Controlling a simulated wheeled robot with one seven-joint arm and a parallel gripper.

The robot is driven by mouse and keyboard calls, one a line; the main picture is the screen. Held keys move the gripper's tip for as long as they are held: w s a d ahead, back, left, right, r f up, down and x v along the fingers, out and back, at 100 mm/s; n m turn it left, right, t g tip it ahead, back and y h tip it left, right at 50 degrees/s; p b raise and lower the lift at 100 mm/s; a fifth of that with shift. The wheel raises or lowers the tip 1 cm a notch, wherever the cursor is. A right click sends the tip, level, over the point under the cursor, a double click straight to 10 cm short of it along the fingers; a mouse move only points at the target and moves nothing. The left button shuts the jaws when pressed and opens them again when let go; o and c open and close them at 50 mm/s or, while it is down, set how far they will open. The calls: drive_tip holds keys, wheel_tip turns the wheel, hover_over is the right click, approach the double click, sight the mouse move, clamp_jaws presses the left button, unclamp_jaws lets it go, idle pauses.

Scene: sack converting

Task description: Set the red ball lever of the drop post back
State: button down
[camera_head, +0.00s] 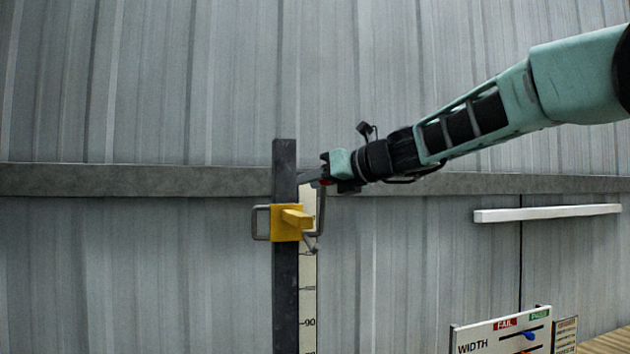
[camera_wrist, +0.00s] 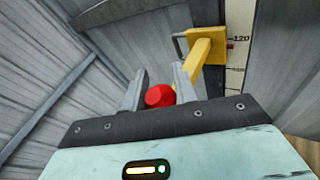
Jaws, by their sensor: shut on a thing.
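The drop post (camera_head: 285,300) is a dark upright bar with a yellow carriage (camera_head: 287,223) on it. A yellow arm (camera_wrist: 203,60) sticks out from the carriage. The red ball (camera_wrist: 160,96) sits between the two fingers of my gripper (camera_wrist: 158,84) in the wrist view, and the gripper is shut on it. In the head view my gripper (camera_head: 312,179) is just right of the post, above the carriage. A bent grey rod (camera_head: 320,208) rises from the carriage towards it. The ball is mostly hidden there by the fingers.
A pale scale strip (camera_head: 308,295) runs along the post's right side. Grey loop handle (camera_head: 260,223) is left of the carriage. A corrugated wall with a grey rail (camera_head: 130,180) stands behind. A white bar (camera_head: 545,213) and a WIDTH board (camera_head: 500,335) are at right.

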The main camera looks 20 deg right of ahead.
drive_tip(key=shift+w+d, duration=0.1)
drive_tip(key=shift+d, duration=0.25)
drive_tip(key=c, duration=1.1)
unclamp_jaws()
drive_tip(key=shift+d, duration=0.15)
drive_tip(key=b+v, duration=0.6)
drive_tip(key=v, duration=1.1)
drive_tip(key=shift+s+a, duration=0.2)
drive_tip(key=shift+s, duration=0.05)
drive_tip(key=shift+r, duration=0.1)
drive_tip(key=shift+c, duration=0.3)
